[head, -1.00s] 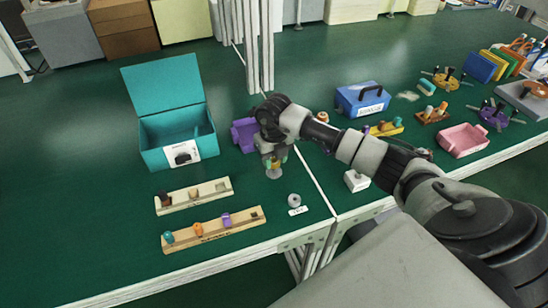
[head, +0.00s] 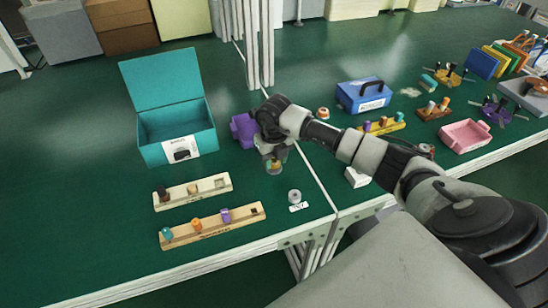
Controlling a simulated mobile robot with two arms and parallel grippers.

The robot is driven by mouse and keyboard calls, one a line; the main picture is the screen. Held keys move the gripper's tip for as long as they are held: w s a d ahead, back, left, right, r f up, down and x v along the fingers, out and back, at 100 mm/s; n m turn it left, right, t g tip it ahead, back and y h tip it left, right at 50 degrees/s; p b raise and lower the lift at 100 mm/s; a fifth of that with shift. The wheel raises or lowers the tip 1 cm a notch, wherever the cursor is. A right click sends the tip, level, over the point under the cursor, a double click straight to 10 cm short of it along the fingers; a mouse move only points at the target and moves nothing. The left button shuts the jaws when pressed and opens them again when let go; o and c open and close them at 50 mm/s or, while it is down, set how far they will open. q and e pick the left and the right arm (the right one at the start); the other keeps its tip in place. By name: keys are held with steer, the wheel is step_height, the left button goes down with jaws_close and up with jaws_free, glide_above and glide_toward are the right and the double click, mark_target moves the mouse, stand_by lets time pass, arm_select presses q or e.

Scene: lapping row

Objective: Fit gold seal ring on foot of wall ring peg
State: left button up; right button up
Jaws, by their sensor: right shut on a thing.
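My right gripper (head: 274,161) points down over the green table, just right of the purple bin. It is shut on a small gold-coloured thing, which looks like the gold seal ring (head: 274,169). The ring is tiny here and partly hidden by the fingers. I cannot tell whether it touches a peg or the table below. A small grey round piece (head: 294,195) stands on the table in front and to the right, apart from the gripper, behind a white label. I cannot tell for sure which thing is the wall ring peg. My left gripper is out of view.
An open teal box (head: 178,148) stands at the left. Two wooden racks with small coloured pieces, a rear one (head: 209,188) and a front one (head: 183,236), lie before it. A purple bin (head: 243,131) sits close beside my gripper. A blue case (head: 352,97) stands right.

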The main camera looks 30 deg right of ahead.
steer(key=shift+f+b, duration=0.35)
steer(key=shift+f, duration=0.25)
steer(key=o, duration=1)
step_height(320, 180, up, 11)
steer(key=shift+f, duration=0.1)
